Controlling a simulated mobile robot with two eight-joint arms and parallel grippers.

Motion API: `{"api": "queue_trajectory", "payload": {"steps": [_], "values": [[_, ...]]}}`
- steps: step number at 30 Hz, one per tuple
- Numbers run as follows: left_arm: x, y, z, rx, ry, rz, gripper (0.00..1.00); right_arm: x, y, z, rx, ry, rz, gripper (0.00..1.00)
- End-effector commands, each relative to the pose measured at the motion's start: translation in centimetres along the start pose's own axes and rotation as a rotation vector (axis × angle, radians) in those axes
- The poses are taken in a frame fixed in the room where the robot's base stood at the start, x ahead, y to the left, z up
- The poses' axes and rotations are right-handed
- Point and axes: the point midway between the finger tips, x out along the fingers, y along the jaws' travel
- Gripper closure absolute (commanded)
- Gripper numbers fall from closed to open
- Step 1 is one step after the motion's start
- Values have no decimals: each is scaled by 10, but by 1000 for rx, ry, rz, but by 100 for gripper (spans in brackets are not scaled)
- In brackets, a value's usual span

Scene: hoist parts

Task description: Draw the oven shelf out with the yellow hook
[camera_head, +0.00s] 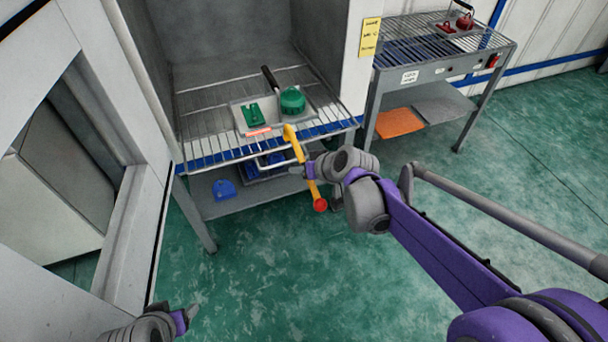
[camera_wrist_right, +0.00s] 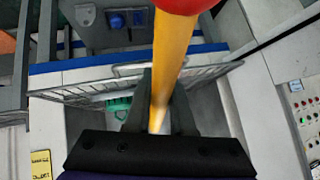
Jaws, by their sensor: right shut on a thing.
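The oven shelf (camera_head: 200,125) is a wire rack inside the grey, open-fronted oven. A grey tray (camera_head: 240,103) on it carries green items and a dark handle. My right gripper (camera_head: 308,171) is shut on the shaft of the yellow hook (camera_head: 297,148), in front of the oven. The hook's upper end is at the shelf's front edge by the tray; I cannot tell whether it touches. Its red ball end (camera_head: 320,205) hangs below. The right wrist view shows the yellow shaft (camera_wrist_right: 172,60) between the fingers (camera_wrist_right: 160,115). My left gripper (camera_head: 190,314) is low at the left, its opening unclear.
A blue item (camera_head: 224,190) lies on the lower shelf (camera_head: 240,207) under the oven. The open oven door (camera_head: 140,245) stands at the left. A grey rack table (camera_head: 440,65) with red items stands at the right. The green floor in front is clear.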

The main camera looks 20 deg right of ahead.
Motion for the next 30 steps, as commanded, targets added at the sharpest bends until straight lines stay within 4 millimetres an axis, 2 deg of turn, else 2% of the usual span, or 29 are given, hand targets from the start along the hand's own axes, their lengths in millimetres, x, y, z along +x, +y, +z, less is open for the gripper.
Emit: {"api": "queue_trajectory", "payload": {"steps": [3,30], "values": [[9,0,8,0,-6,0,32,8,4,11,1,-1,0,100],[48,0,38,0,-24,0,32,51,20,53,1,0,0,100]]}}
